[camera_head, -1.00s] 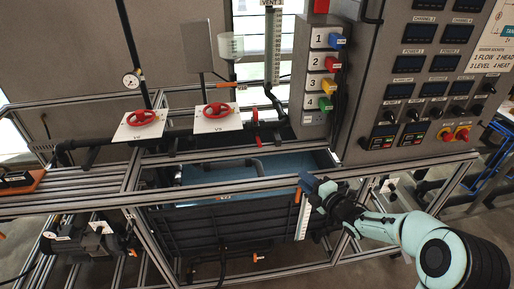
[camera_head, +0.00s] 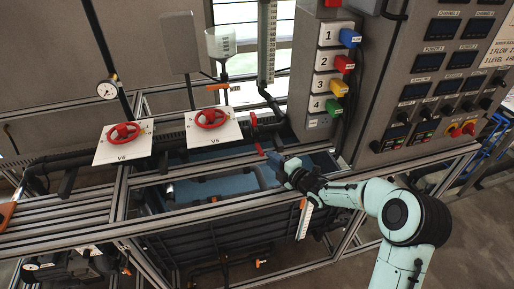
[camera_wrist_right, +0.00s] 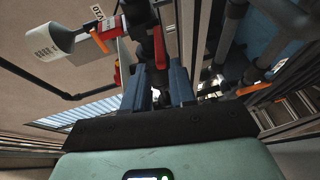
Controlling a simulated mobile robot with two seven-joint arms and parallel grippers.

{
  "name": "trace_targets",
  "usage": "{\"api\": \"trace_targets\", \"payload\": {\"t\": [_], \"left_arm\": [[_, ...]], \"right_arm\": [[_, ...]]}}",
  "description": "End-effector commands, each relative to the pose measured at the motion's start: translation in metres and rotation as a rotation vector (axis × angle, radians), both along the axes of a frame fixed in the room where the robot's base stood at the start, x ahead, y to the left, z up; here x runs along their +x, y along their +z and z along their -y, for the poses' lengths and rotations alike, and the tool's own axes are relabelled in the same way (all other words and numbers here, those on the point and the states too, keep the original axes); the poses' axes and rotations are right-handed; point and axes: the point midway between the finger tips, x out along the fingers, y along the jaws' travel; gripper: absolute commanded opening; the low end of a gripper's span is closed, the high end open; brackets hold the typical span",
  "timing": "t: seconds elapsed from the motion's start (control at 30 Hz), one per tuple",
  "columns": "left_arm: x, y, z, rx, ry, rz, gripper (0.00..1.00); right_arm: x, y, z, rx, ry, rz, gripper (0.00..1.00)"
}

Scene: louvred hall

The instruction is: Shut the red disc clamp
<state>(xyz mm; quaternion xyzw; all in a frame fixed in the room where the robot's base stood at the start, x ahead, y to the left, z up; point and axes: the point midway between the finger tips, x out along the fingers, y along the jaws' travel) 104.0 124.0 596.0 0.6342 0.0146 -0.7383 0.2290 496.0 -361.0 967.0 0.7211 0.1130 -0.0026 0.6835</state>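No part is labelled as a disc clamp. A narrow red lever (camera_head: 254,121) stands on the dark pipework right of the V5 plate; a red piece also shows lower down, close to my right gripper. My right gripper (camera_head: 275,160) has blue fingers and is just below and right of this lever. In the right wrist view, the red lever (camera_wrist_right: 159,48) stands upright beyond the fingertips, in line with the gap between them. The right gripper (camera_wrist_right: 158,82) is open there, with nothing clearly held. Contact cannot be told. My left gripper is out of view.
Red handwheels V6 (camera_head: 123,132) and V5 (camera_head: 211,117) sit on white plates to the left. A funnel cup (camera_head: 221,43) and a scaled tube (camera_head: 266,45) rise behind. A control panel (camera_head: 440,80) stands right. Frame rails (camera_head: 200,215) cross in front of the blue tank (camera_head: 215,187).

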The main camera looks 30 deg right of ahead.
Motion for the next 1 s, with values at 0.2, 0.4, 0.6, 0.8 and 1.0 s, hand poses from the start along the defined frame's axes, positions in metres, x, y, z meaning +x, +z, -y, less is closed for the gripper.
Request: {"api": "trace_targets", "payload": {"t": [0.2,0.4,0.6,0.8,1.0], "left_arm": [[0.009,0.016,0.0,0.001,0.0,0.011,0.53],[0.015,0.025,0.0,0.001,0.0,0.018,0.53],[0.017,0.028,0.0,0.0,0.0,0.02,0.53],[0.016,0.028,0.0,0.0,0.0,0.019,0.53],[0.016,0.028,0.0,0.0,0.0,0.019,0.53]], "right_arm": [[0.048,-0.004,-0.009,0.006,0.002,0.002,0.26],[0.074,-0.009,-0.013,0.003,0.0,0.003,0.26],[0.084,-0.012,-0.014,0.001,0.0,0.001,0.26],[0.084,-0.013,-0.014,0.001,0.0,0.001,0.26],[0.084,-0.013,-0.014,0.0,0.0,0.001,0.0]]}}
